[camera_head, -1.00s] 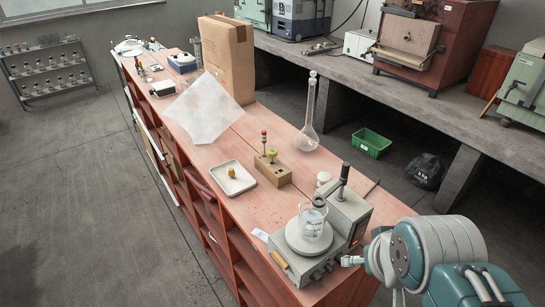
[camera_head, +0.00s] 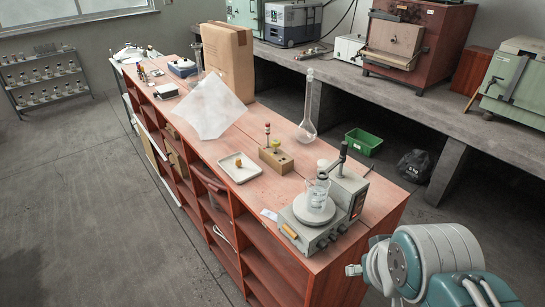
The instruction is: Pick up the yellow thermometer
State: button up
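A small wooden block (camera_head: 276,160) stands on the red-brown bench top, holding two upright pieces. One has a yellow knob-like top (camera_head: 276,144); the other, a red top (camera_head: 267,128). The yellow-topped piece may be the yellow thermometer, but it is too small to be sure. My arm (camera_head: 425,262) shows at the lower right, beyond the bench's near end and well apart from the block. My gripper's fingers cannot be made out in this view.
A cardboard box (camera_head: 226,60) stands farther back. Floor left of the bench is clear.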

aim_at(275, 142)
jog(key=k+j+z, duration=0.25)
jog(key=j, duration=0.2)
jog(key=k+j+z, duration=0.2)
jog(key=k+j, duration=0.2)
jog(key=j+z, duration=0.25)
jog(key=j, duration=0.5)
jog(key=j+z, duration=0.3)
jog(key=j, duration=0.45)
jog(key=i+j+z, duration=0.15)
jog(key=j, duration=0.25)
jog(key=i+j+z, duration=0.15)
jog(key=j, duration=0.25)
jog(key=i+j+z, duration=0.15)
jog(key=j, duration=0.25)
jog(key=i+j+z, duration=0.1)
jog(key=j, duration=0.35)
jog(key=i+j+z, duration=0.2)
jog(key=i+j, duration=0.35)
